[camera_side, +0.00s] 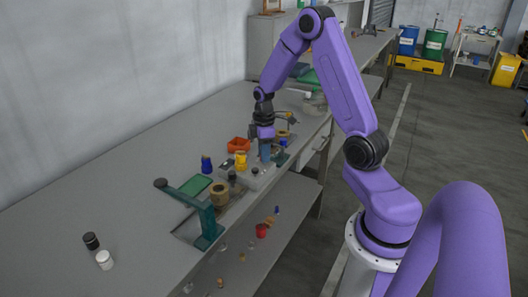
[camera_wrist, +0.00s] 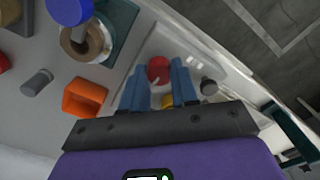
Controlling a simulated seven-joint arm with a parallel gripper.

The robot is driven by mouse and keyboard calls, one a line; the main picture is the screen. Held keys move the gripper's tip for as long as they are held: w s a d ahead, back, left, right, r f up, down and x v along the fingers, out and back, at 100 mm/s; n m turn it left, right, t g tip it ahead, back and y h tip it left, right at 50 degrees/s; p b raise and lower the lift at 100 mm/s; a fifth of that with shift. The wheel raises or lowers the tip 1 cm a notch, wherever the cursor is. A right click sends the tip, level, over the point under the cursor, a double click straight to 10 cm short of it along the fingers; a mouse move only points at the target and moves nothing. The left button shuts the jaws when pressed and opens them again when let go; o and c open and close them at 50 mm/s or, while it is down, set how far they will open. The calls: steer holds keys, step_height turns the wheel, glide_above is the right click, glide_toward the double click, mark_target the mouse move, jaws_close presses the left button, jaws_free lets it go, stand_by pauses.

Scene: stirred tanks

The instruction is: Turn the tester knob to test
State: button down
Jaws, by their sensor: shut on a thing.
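The tester is a pale grey box (camera_side: 258,182) on the bench, under my gripper (camera_side: 265,160) in the side view. In the wrist view, my gripper (camera_wrist: 159,71) has its two blue fingers on either side of a round red knob (camera_wrist: 158,70) on the tester's top (camera_wrist: 170,45). The fingers are shut on this knob. A yellow piece (camera_wrist: 168,102) shows between the fingers, nearer the palm, and a dark grey round piece (camera_wrist: 208,86) is to the right. The knob's pointer and any test marking cannot be made out.
An orange-red bin (camera_side: 238,145), a blue bottle (camera_side: 206,164), a tan roll (camera_side: 220,194) and a green stand (camera_side: 207,215) are close to the tester. A black jar (camera_side: 91,241) and a white jar (camera_side: 104,260) stand apart. The bench's left part is mostly clear.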

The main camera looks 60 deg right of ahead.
steer(key=m, duration=0.4)
steer(key=shift+m, duration=0.3)
steer(key=m, duration=0.9)
steer(key=shift+r+m, duration=0.1)
steer(key=shift+m, duration=1.8)
steer(key=shift+w, duration=0.1)
steer(key=c, duration=0.9)
jaws_free()
steer(key=shift+o, duration=0.2)
step_height(320, 180, up, 17)
steer(key=shift+r, duration=0.2)
